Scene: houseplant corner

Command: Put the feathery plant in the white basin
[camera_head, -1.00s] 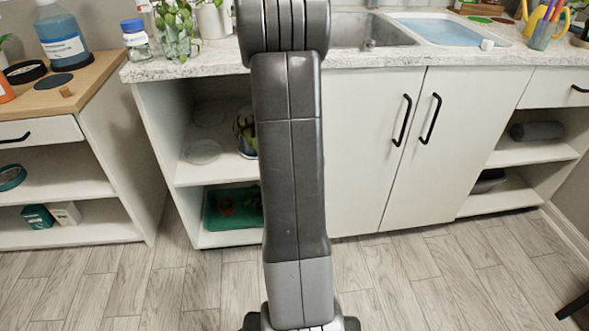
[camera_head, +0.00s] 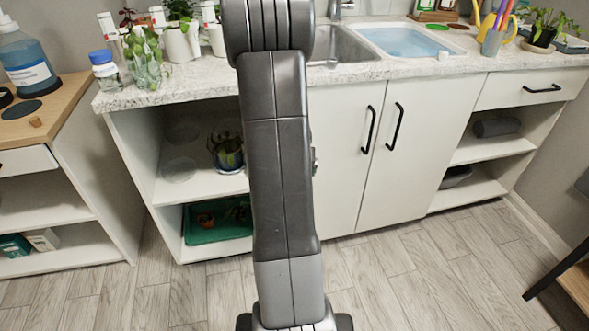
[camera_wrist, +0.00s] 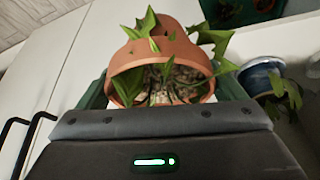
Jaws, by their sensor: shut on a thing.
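My gripper (camera_wrist: 163,92) is shut on a terracotta pot (camera_wrist: 163,52) in the wrist view, with one jaw on each side of it. The pot is tipped, its mouth towards the camera, showing gravelly soil. Green pointed leaves stick out around it; I cannot tell if this is the feathery plant. In the head view my arm hides the gripper and pot. The white basin (camera_head: 396,56), holding blue water, is set in the worktop at the back, right of my arm.
A metal sink (camera_head: 345,48) lies left of the basin. Potted plants (camera_head: 180,40) and a glass jar (camera_head: 140,70) crowd the worktop's left. A pen cup (camera_head: 492,40) stands right of the basin. Open shelves below hold a dark blue pot (camera_head: 227,152) and a green tray (camera_head: 200,234).

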